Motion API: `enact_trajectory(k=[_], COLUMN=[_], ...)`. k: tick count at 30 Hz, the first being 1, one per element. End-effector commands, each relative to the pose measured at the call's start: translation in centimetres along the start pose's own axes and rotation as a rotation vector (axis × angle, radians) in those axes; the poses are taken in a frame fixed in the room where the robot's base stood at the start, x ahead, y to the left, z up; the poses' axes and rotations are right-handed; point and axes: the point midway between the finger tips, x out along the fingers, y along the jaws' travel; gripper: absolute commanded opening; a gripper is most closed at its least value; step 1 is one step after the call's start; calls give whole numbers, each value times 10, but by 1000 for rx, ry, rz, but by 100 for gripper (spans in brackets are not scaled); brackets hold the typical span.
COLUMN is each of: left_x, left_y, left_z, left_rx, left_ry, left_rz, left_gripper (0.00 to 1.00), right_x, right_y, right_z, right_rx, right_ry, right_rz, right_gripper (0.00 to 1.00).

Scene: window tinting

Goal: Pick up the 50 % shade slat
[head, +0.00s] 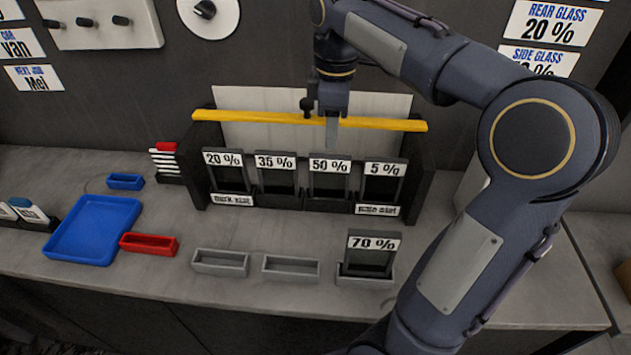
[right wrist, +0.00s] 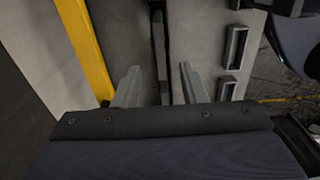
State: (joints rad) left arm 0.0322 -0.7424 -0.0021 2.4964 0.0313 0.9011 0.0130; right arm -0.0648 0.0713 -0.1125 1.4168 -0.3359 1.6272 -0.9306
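The 50 % slat (head: 329,184) is a dark panel with a white "50 %" label along its top. It stands upright in the black rack, third from the left. My right gripper (head: 331,143) points down just above this slat, in front of the yellow bar. In the right wrist view my right gripper's fingers (right wrist: 158,80) are spread apart. A dark, thin upright edge (right wrist: 159,45) lies between them, with gaps on both sides; its label cannot be read there. My left gripper is not in view.
The rack also holds the 20 % slat (head: 226,179), the 35 % slat (head: 276,182) and the 5 % slat (head: 382,187). A 70 % slat (head: 369,261) stands in a grey holder in front. A yellow bar (head: 260,117) crosses close behind the gripper. Two grey holders (head: 220,264) (head: 291,269) are empty.

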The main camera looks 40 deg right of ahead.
Motion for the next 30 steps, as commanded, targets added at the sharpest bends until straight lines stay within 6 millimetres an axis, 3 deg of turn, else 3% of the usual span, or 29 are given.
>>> enact_trajectory(k=[18, 26, 30], left_x=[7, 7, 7], left_y=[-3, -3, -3], left_z=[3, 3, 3], left_rx=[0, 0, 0], left_ry=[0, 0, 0], left_rz=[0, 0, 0], left_gripper=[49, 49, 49], right_x=[73, 76, 76], right_y=[-1, 0, 0], right_z=[-2, -2, -2], right_rx=[-13, -13, -12], right_ry=[-10, -8, -8], right_rz=[-3, -1, -1], right_gripper=[38, 38, 22])
